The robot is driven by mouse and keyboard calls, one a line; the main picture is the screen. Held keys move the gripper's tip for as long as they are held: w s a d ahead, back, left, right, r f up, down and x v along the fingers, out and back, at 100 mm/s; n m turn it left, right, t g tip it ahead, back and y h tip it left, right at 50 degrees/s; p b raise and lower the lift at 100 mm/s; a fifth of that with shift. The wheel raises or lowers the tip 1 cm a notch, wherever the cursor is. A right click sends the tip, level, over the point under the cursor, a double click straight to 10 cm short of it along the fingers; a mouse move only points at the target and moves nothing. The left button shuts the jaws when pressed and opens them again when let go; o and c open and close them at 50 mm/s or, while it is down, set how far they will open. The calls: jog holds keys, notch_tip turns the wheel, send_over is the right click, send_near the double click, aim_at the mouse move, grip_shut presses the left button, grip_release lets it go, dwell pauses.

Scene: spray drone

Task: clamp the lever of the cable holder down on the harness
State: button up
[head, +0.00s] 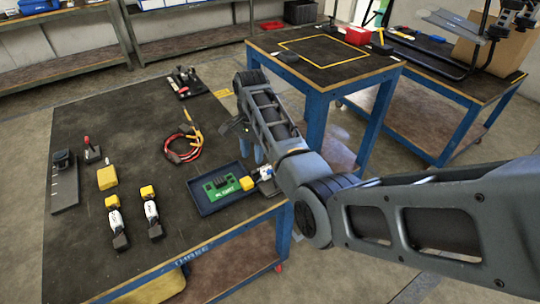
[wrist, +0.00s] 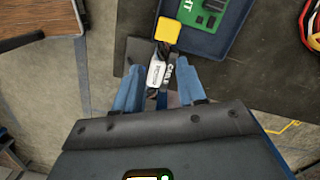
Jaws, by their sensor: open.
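A harness end with a yellow plug (head: 248,184) and a white labelled body lies at the right edge of the blue tray. In the wrist view, the yellow plug (wrist: 168,30) and white body (wrist: 156,73) lead back between my fingers. A dark part with white lettering, seemingly the cable holder (wrist: 170,68), lies close against the white body; its lever's angle is unclear. My gripper (wrist: 160,75) is open, its two blue fingers on either side of these parts. In the head view my arm partly hides my gripper (head: 258,153) and the holder.
The blue tray (head: 208,211) holds a green board (head: 220,187). Two similar yellow-and-white harness pieces (head: 113,220) (head: 152,212), a red-handled device (head: 92,150) and a red cable coil (head: 183,150) lie on the dark table. A second blue table (head: 300,72) stands behind.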

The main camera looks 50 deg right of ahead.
aim_at(270, 170)
jog(key=s+d+m, duration=0.1)
jog(key=s+d+r+m+p, duration=0.1)
jog(key=m, duration=0.1)
jog(key=s+d+m, duration=0.1)
jog(key=s, duration=0.1)
jog(key=shift+r+m+t+h, duration=0.25)
jog(key=shift+m+t+h, duration=0.05)
jog(key=shift+h, duration=0.1)
jog(key=shift+s+d+f, duration=0.1)
jog(key=shift+d+f, duration=0.05)
notch_tip(270, 170, down, 8)
jog(key=shift+r, duration=0.2)
grip_shut()
